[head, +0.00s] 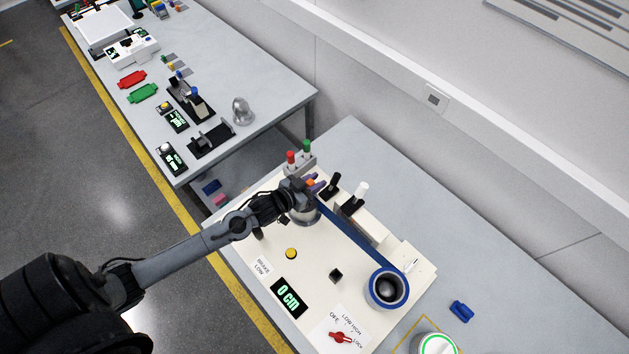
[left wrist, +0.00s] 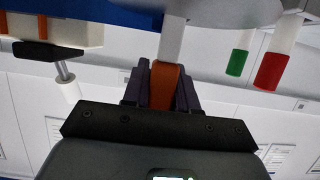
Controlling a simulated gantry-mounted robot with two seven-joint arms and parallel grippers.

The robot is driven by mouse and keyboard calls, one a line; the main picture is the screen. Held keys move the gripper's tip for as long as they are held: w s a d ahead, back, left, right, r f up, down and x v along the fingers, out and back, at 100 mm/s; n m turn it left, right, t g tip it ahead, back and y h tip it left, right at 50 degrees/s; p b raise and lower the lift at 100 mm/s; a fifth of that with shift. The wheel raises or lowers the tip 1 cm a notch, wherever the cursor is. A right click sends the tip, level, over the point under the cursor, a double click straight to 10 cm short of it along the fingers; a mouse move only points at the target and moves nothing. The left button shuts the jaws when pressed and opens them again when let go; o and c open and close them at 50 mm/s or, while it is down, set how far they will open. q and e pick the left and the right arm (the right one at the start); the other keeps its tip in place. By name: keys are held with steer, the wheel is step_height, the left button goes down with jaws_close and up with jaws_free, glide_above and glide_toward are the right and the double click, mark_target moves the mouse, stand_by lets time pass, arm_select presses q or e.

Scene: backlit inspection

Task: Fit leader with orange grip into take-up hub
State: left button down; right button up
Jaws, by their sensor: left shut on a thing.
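My left gripper (head: 312,184) is over the far left part of the cream machine panel (head: 310,255). In the left wrist view its dark fingers are shut on the orange grip (left wrist: 163,86), and a pale strip rises from the grip. The orange grip also shows small between the fingers in the head view (head: 311,182). A round grey hub (head: 304,217), apparently the take-up hub, sits just below the gripper, partly hidden by it. The blue band (head: 350,240) runs from there to the blue supply reel (head: 374,292). I cannot tell whether the grip touches the hub. My right gripper is out of view.
Red and green-topped posts (head: 299,162) stand close behind the gripper. A black lever (head: 331,186) and a white-topped lever (head: 358,193) stand to its right. The panel has a yellow button (head: 291,253), a "0 cm" display (head: 288,297) and a red knob (head: 340,337).

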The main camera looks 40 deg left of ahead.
arm_select(q)
steer(key=shift+f+b, duration=0.35)
steer(key=shift+f, duration=0.35)
steer(key=c, duration=0.8)
jaws_free()
steer(key=shift+s+a+r, duration=0.1)
steer(key=shift+s+r, duration=0.05)
steer(key=shift+s, duration=0.45)
steer(key=v, duration=0.9)
steer(key=shift+s+r, duration=0.2)
steer(key=shift+s, duration=0.05)
